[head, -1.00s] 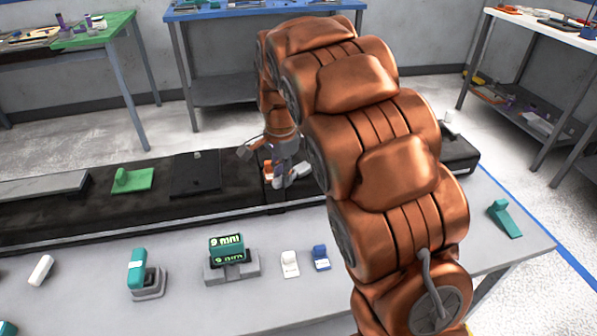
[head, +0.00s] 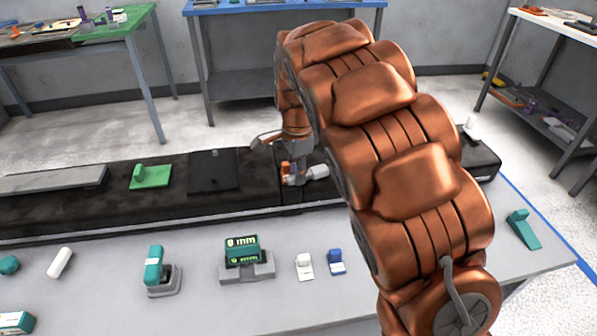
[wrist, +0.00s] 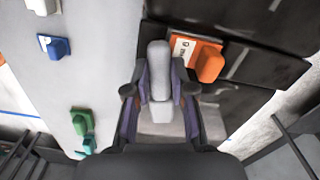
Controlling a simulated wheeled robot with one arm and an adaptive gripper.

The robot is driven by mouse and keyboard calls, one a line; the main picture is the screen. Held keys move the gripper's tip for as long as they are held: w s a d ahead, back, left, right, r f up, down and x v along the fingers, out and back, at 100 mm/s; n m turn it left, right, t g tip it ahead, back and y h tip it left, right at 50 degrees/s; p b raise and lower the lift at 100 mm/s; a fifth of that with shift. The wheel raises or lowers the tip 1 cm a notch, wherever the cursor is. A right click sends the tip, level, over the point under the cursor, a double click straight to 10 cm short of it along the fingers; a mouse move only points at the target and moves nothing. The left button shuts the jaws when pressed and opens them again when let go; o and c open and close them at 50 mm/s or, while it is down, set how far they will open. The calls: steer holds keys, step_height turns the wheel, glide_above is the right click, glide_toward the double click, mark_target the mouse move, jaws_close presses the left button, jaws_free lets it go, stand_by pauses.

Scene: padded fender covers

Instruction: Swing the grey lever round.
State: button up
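The grey lever (wrist: 159,60) shows in the wrist view as a pale, rounded bar between my gripper's fingers. My gripper (wrist: 159,78) has a dark, purple-lined finger on each side of it, and the tips appear to press against its sides. In the head view my gripper (head: 294,178) is low over the black bench strip, beside the pale lever (head: 317,171). The lever's base is mostly hidden by the fingers. An orange block with a white label (wrist: 207,60) lies just right of the lever in the wrist view.
The black strip (head: 110,213) carries a green block (head: 151,176) and a dark plate (head: 213,172). On the grey bench are a 9 mm display (head: 243,250), a white block (head: 304,266), a blue block (head: 336,262) and a teal wedge (head: 523,229). My arm covers the right middle.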

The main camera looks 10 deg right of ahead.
steer(key=o, duration=0.4)
step_height(320, 180, up, 12)
stand_by(0.7)
